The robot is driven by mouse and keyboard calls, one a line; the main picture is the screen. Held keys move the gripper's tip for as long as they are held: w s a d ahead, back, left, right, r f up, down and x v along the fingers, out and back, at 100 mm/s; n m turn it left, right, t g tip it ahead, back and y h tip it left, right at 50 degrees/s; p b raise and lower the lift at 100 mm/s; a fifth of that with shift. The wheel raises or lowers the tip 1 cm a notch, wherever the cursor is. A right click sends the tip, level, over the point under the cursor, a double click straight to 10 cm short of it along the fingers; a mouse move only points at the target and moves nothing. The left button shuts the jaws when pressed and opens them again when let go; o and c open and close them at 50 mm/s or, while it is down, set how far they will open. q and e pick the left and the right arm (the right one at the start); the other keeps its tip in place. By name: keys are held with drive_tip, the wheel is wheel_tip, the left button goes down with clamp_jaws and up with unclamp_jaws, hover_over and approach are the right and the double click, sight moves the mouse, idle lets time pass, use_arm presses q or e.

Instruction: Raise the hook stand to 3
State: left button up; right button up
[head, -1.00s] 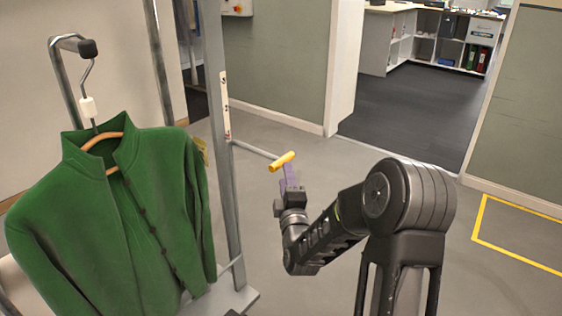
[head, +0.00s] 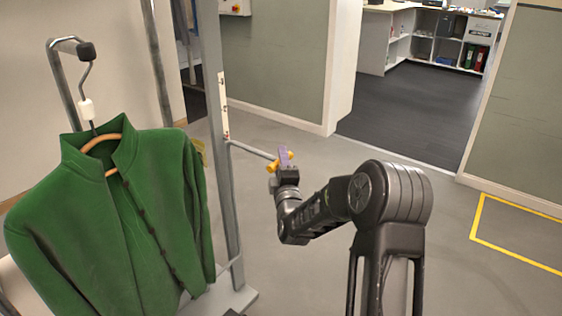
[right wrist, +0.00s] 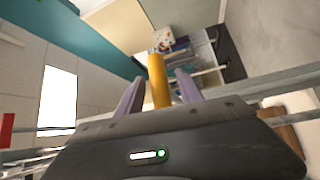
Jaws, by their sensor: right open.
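The hook stand's grey post (head: 216,150) stands left of centre in the head view, with a pale marked strip (head: 223,105) on it; its figures are too small to read. A thin rod (head: 252,150) runs from the post to a yellow handle (head: 271,167). My right gripper (head: 286,156) is open at the handle, its purple fingers partly covering it. In the right wrist view the yellow handle (right wrist: 160,82) shows between the two spread fingers, apart from both; depth is hard to tell. My left gripper is not in view.
A green jacket (head: 130,215) hangs on a wooden hanger from a hook (head: 72,48) at the left. The floor right of my right arm is clear, with yellow tape (head: 510,256) marked on it. Shelves (head: 440,45) stand far behind.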

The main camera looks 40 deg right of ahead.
clamp_jaws()
idle(0.3)
idle(1.1)
